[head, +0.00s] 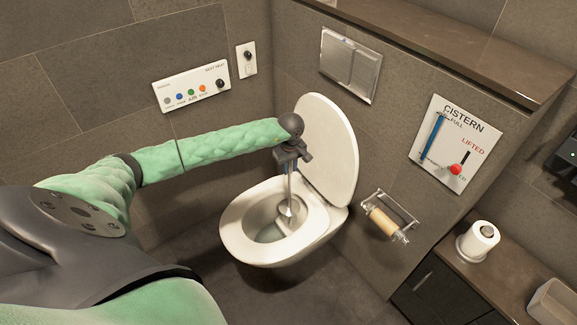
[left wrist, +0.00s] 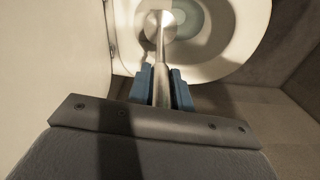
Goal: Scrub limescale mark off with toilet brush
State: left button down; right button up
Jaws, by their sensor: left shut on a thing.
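My left gripper (head: 291,155) is shut on the handle of the toilet brush (head: 290,189), above the back part of the bowl. The brush is a metal rod with a round metal head, and it hangs down into the toilet (head: 233,234). In the left wrist view, the blue fingers (left wrist: 162,86) grip the brush handle (left wrist: 161,52), with the round head over the bowl (left wrist: 250,22). The lid (head: 331,150) is raised against the wall. I cannot make out a limescale mark or whether the head touches the bowl. My right gripper is not in view.
A toilet paper holder (head: 386,222) sticks out from the wall right of the toilet. A spare roll (head: 478,241) stands on the counter at right. Wall panels hold a flush plate (head: 350,66), a cistern sign (head: 452,145) and coloured buttons (head: 191,86).

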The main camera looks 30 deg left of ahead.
pick_arm(q)
jog(key=shift+d, duration=0.2)
jog(key=shift+s+d, duration=0.3)
jog(key=shift+d, duration=0.4)
jog(key=shift+s+d+b, duration=0.3)
jog(key=shift+s+d, duration=0.1)
jog(key=shift+d, duration=0.45)
jog(key=shift+r, duration=0.15)
jog(key=shift+r+p, duration=0.65)
jog(key=shift+r, duration=1.8)
